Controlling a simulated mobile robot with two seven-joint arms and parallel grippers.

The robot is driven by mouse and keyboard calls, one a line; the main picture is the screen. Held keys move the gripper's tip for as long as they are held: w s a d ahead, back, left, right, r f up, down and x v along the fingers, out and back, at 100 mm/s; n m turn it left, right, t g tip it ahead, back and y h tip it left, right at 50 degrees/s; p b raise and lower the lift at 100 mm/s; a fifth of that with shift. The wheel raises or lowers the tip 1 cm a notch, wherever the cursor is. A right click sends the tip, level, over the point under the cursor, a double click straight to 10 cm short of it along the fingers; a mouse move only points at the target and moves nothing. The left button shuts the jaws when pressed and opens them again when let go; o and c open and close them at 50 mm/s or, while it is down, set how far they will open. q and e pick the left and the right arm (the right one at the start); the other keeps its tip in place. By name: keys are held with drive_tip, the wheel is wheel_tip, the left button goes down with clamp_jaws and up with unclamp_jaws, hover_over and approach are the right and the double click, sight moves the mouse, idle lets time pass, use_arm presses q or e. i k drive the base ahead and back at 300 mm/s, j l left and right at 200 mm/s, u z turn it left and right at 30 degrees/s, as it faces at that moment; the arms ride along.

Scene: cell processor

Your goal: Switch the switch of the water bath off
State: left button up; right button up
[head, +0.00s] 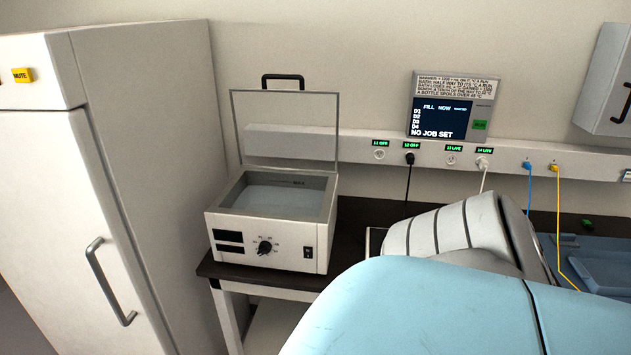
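The water bath (290,257) is a white box on a dark bench, with its clear lid (286,130) standing open and liquid showing in its basin. Its front has two dark displays (228,242), a round dial (265,247) and a small black rocker switch (308,252) at the right. The switch is too small to tell which way it is set. One of my arms, blue and grey, fills the lower right. Neither gripper is in view.
A tall white cabinet (40,190) stands at the left. A wall rail (520,160) carries labelled sockets with black, white, blue and yellow cables. A wall screen (440,118) reads "NO JOB SET". A blue tray (600,262) lies at the right. The space before the bath's front is clear.

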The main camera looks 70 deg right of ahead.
sight(308, 251)
drive_tip(key=z, duration=1.9)
